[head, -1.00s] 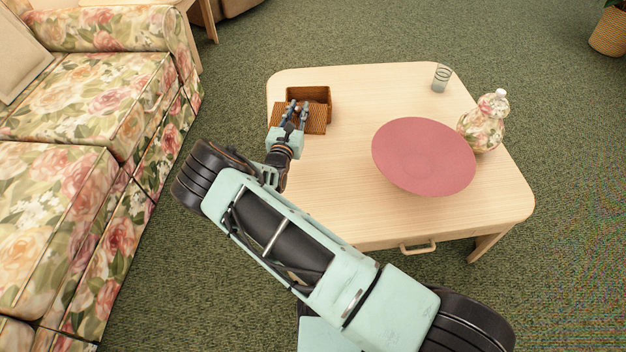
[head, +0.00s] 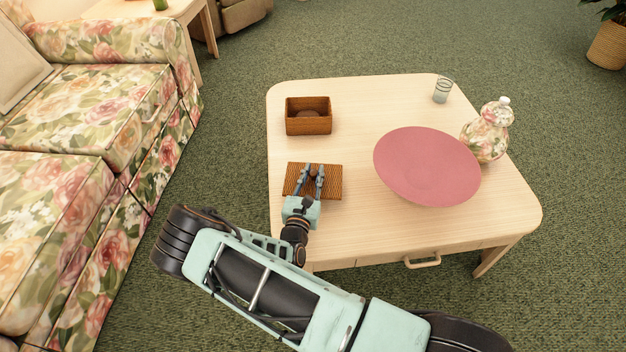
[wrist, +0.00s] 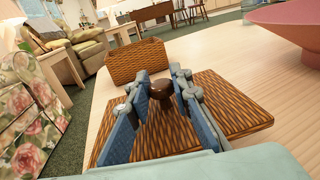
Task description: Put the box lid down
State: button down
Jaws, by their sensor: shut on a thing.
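The box lid (head: 331,189) is a flat, brown woven rectangle with a dark round knob (wrist: 160,89) in its middle. My gripper (head: 313,172) is shut on the knob, with a finger on each side of it in the wrist view. The lid is level, at or just above the table near its front left; I cannot tell whether it touches. The open woven box (head: 308,124) stands behind it on the table, apart from the lid. The box also shows beyond the lid in the wrist view (wrist: 136,62). Something dark and round shows inside the box.
The pale wooden table (head: 370,105) has a large pink bowl (head: 427,165) to the right of the lid. A floral jar (head: 488,132) and a glass (head: 442,90) stand at its right side. A floral sofa (head: 100,100) is at the left.

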aim_at(313, 179)
jog(key=shift+f+b, duration=0.3)
jog(key=shift+f, duration=0.8)
jog(key=shift+f+b, duration=0.35)
jog(key=shift+f, duration=0.3)
jog(key=c, duration=1.7)
grip_release()
jog(key=shift+c, duration=0.2)
